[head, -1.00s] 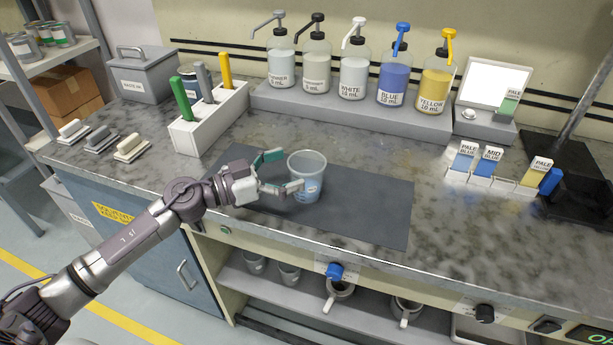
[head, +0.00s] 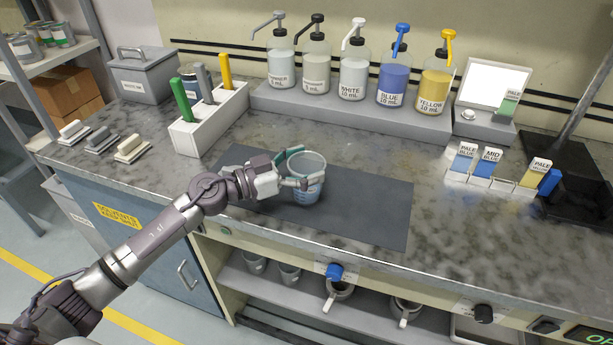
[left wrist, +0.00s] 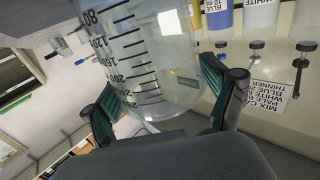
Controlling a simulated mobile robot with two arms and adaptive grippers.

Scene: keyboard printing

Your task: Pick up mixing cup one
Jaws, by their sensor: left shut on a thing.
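A clear mixing cup (head: 307,188) with a bluish label stands upright over the dark mat (head: 374,208) in the head view. I cannot tell whether its base touches the mat. My left gripper (head: 297,169) is shut on it from the left, with its fingers around the upper part of the cup. In the left wrist view the cup (left wrist: 150,55), with black volume marks, sits between the two green-padded fingers (left wrist: 168,100). My right gripper is not in view.
Pump bottles (head: 353,73) stand on a grey riser at the back. A white holder (head: 207,122) with coloured handles is behind the arm. Sample cards (head: 487,163) and a screen unit (head: 488,97) are at the right. The mat's right part is clear.

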